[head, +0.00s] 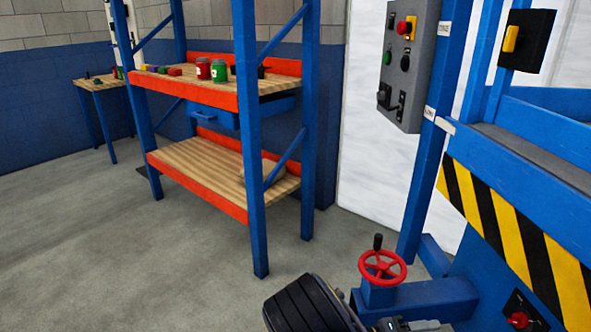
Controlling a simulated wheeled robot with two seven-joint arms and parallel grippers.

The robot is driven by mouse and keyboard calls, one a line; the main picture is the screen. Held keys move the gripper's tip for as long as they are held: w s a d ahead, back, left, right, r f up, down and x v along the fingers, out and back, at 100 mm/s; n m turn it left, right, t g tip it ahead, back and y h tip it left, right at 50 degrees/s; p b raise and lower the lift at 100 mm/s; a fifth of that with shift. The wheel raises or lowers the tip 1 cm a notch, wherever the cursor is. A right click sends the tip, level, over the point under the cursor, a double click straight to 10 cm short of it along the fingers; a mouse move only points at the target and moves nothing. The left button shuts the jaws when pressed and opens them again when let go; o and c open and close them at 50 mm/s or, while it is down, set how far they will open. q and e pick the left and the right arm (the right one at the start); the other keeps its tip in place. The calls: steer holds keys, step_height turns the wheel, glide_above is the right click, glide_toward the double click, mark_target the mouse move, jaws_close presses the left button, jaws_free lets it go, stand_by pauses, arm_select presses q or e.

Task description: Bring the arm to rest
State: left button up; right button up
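A dark, ribbed part of my own arm shows at the bottom centre of the head view, in front of the concrete floor. A smaller dark piece shows at the bottom edge just right of it. Neither part shows gripper fingers, and neither of my grippers can be made out. The ribbed part is left of and below a red handwheel (382,267) on a blue post. A grey control box (408,70) with a red knob, buttons and a black lever hangs on a blue upright at the upper right.
A blue frame with a black-and-yellow striped panel (520,245) fills the right side. It carries a yellow switch (511,38) and a red rotary knob (518,320). A shelf unit (190,91) with coloured jars stands left of centre. A small table (98,84) stands farther back. Floor at left is clear.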

steer(key=s+m+g+y, duration=0.3)
steer(key=s+g+y, duration=0.3)
steer(key=s+y, duration=0.55)
steer(key=s+a+r+t+y, duration=0.4)
steer(key=r+t+y, duration=0.1)
steer(key=r, duration=0.2)
steer(key=s+a+r+t+y, duration=0.4)
steer(key=r+t+y, duration=0.1)
steer(key=r, duration=0.1)
step_height(320, 180, up, 26)
steer(key=p, duration=2.6)
steer(key=shift+s+r+n, duration=0.15)
steer(key=shift+s+n, duration=0.05)
steer(key=shift+n, duration=0.1)
